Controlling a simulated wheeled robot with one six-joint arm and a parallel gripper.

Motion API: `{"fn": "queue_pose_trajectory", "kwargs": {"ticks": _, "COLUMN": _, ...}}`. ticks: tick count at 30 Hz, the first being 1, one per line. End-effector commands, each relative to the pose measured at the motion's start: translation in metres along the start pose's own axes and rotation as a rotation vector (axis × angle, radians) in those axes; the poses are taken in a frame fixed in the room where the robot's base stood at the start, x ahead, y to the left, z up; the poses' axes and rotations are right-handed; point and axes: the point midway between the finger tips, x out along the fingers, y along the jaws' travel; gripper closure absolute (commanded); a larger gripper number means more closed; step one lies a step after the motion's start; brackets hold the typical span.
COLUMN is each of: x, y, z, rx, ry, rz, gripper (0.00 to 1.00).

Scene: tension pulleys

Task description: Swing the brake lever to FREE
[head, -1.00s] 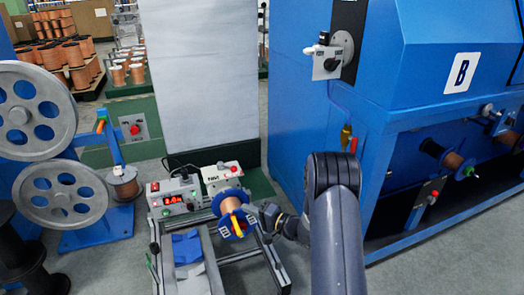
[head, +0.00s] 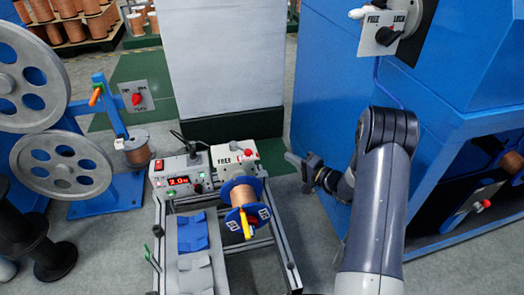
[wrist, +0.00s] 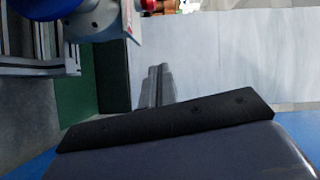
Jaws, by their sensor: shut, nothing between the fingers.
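Another pale plate marked FREE and LOCK (head: 383,34) is on the blue machine at upper right, with a dark knob (head: 388,36) and a white-ended handle (head: 357,14). I cannot tell which part is the brake lever. My gripper (head: 292,160) is shut and empty, right of the bench plate and apart from it. In the wrist view, its narrow grey fingers (wrist: 158,85) sit together before a pale panel.
A copper spool with a blue flange (head: 243,205) and yellow crank sits on the bench, left of and below my gripper. A control box with a red display (head: 178,181) stands left. The blue machine (head: 335,110) rises close on the right.

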Motion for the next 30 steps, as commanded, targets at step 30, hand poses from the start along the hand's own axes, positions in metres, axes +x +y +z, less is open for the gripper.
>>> {"fn": "queue_pose_trajectory", "kwargs": {"ticks": 30, "x": 0.11, "y": 0.001, "z": 0.038, "rx": 0.001, "ry": 0.0, "rz": 0.0, "gripper": 1.0}}
